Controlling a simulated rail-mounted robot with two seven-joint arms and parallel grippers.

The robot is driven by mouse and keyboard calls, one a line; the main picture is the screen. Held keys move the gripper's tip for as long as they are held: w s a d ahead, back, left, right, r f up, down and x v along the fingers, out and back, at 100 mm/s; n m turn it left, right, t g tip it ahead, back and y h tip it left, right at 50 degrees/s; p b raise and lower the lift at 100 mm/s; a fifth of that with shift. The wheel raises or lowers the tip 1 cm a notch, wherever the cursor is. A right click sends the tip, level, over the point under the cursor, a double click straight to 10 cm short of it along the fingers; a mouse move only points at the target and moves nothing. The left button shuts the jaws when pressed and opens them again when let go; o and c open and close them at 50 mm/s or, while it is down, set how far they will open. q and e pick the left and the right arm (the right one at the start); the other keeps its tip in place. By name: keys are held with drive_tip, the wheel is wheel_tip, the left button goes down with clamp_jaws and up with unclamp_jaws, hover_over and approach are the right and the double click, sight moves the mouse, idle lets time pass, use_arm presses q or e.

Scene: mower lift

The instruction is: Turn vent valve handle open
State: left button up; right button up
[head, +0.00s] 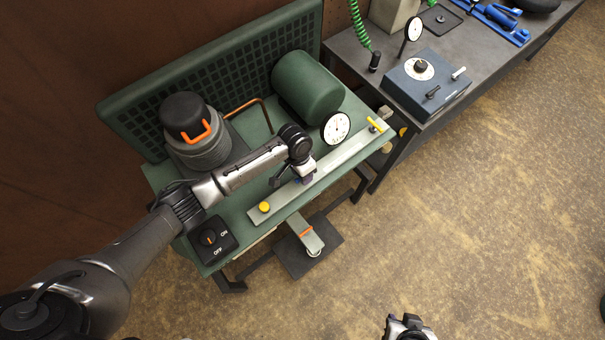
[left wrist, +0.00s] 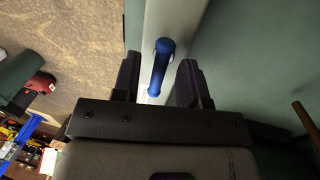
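A blue lever handle (left wrist: 160,68), which looks like the vent valve handle, sits on a grey strip (head: 340,158) along the front of the green machine. In the left wrist view it lies between the two black fingers of my left gripper (left wrist: 159,80), with a gap on each side. The gripper is open and does not appear to touch the handle. In the head view my left gripper (head: 292,181) is over the strip and hides most of the handle. My right gripper (head: 405,322) is at the bottom edge, over the floor and away from the machine; its finger opening is unclear.
A yellow knob (head: 264,207) and a yellow T-handle (head: 376,125) sit at the strip's ends. A dial gauge (head: 336,127), green tank (head: 307,86) and grey pump (head: 194,140) stand behind. An ON/OFF switch (head: 210,238) is at left.

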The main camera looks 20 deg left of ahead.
use_arm(q)
drive_tip(key=shift+f, duration=0.4)
drive_tip(key=shift+c, duration=0.4)
clamp_jaws()
